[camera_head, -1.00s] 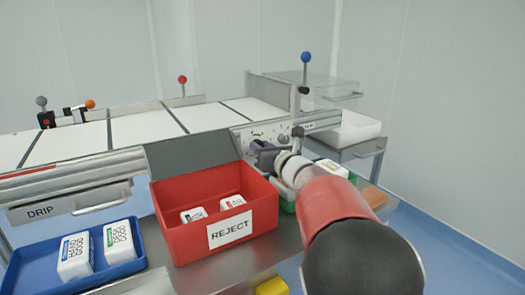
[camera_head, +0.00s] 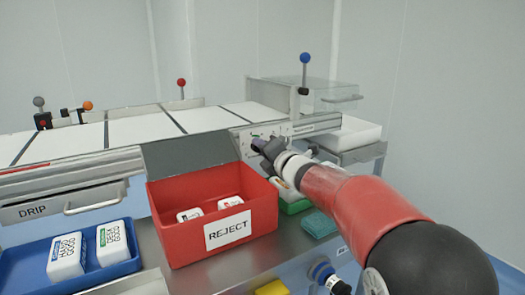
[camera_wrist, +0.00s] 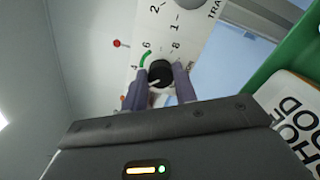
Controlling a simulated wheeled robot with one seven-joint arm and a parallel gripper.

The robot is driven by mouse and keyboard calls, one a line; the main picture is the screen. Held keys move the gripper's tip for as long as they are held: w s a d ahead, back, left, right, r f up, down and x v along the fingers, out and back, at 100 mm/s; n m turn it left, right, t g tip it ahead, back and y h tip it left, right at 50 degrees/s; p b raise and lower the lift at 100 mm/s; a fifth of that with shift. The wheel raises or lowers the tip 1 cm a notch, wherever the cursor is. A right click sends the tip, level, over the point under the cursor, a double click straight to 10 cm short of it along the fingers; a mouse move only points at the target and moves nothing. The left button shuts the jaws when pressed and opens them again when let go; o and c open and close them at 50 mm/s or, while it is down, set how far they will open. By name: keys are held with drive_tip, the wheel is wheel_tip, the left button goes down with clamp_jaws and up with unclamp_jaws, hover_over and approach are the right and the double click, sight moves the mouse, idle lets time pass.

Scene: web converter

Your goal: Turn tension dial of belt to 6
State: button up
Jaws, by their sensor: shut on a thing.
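The tension dial is a black round knob (camera_wrist: 161,72) on a white panel, seen in the wrist view. The printed numbers 4, 6 and 8 stand around it, with a green arc (camera_wrist: 146,59) between about 4 and 6. The knob's pointer is not clear enough to read. My gripper (camera_wrist: 165,84) has its two grey-purple fingers on either side of the knob, shut on it. In the head view my gripper (camera_head: 264,147) is at the belt's front side panel (camera_head: 248,134) and hides most of the dial.
A red REJECT box (camera_head: 208,226) with white packs stands left of my arm. A green tray (camera_head: 297,207) lies close below my wrist, with a teal block (camera_head: 319,224) beside it. A blue tray (camera_head: 120,268) is at the lower left. Blue-knobbed lever (camera_head: 305,58) rises behind.

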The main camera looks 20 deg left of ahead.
drive_tip(key=shift+f+m+p, duration=0.15)
drive_tip(key=shift+m+p, duration=0.3)
drive_tip(key=shift+m, duration=2)
drive_tip(key=shift+f+m+p, duration=0.1)
drive_tip(key=shift+m+p, duration=0.3)
drive_tip(key=shift+m, duration=2.05)
drive_tip(key=o, duration=1)
drive_tip(key=b+v, duration=0.1)
drive_tip(key=v, duration=0.6)
drive_tip(key=shift+s+d, duration=0.25)
drive_tip(key=shift+d, duration=0.05)
